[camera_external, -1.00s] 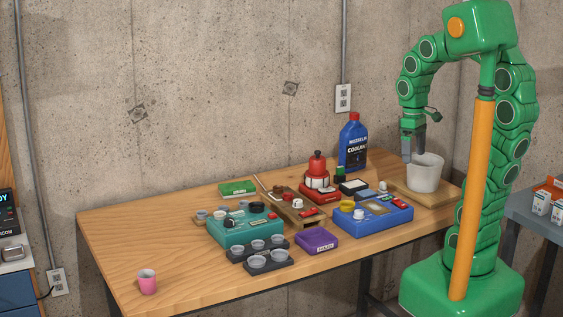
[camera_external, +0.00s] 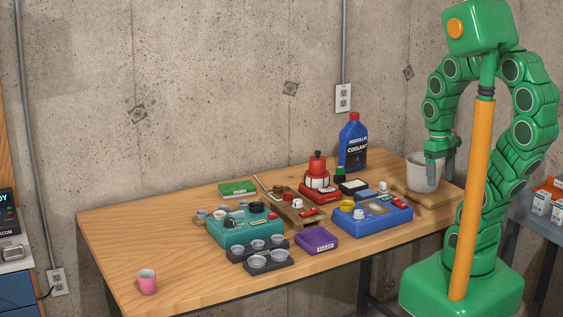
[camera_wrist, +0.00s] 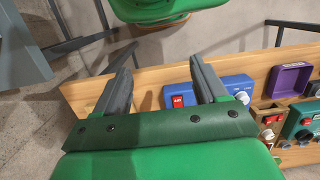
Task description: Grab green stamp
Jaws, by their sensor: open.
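A small dark green piece (camera_external: 340,173), which looks like the green stamp, stands near the back of the wooden workbench, behind a black pad with a pale top. It is too small to make out in detail, and I cannot pick it out in the wrist view. My gripper (camera_external: 440,172) is at the right end of the bench, beside and partly in front of the white pot, well to the right of the green piece. In the wrist view my gripper (camera_wrist: 162,62) has its two grey fingers apart with nothing between them.
The white pot (camera_external: 415,174) stands on a wooden board. A blue coolant bottle (camera_external: 352,150), a red device (camera_external: 318,184), a blue device (camera_external: 370,223), a teal device (camera_external: 238,231) and a purple tray (camera_external: 317,246) crowd the bench.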

